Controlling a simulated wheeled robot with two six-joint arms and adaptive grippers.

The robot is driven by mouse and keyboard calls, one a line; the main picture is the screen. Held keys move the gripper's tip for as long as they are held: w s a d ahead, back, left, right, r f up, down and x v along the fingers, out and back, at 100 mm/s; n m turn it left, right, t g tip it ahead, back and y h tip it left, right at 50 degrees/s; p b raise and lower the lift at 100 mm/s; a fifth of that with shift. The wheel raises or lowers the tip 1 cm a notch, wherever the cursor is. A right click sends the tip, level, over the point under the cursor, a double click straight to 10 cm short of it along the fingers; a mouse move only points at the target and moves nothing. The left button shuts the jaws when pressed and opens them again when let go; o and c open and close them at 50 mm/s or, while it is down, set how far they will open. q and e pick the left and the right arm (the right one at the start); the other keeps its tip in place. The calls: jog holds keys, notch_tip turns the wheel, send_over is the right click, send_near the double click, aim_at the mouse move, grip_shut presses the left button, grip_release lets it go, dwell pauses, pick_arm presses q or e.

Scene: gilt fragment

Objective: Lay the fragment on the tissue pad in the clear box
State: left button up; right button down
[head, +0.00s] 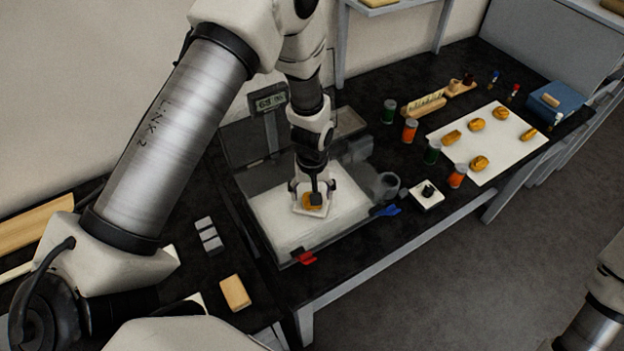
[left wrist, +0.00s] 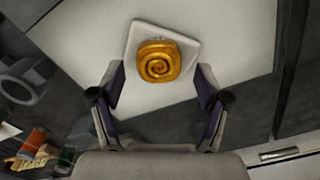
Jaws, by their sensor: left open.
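The gilt fragment (left wrist: 157,62), golden with a spiral relief, lies on a small white square pad (left wrist: 143,32) in the left wrist view. In the head view the fragment (head: 309,203) is partly hidden by my left gripper. The pad rests on a broad white surface (head: 276,218) inside the clear-walled box (head: 235,193). My left gripper (left wrist: 160,78) is open, pointing down, with its fingers spread to either side of the pad's near edge. The fragment lies beyond the fingertips, with no visible finger contact. My right gripper is out of view.
Red (head: 306,258) and blue (head: 387,210) pieces sit at the box's front edge. A display (head: 269,99) stands behind. Orange and green jars (head: 410,130) and a white sheet (head: 490,145) bearing several golden pieces stand right. A tan block (head: 235,292) lies front left.

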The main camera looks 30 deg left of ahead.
pick_arm(q)
notch_tip(320, 180, up, 10)
jog(key=b, duration=0.2)
jog(key=shift+r, duration=0.2)
dwell(0.7)
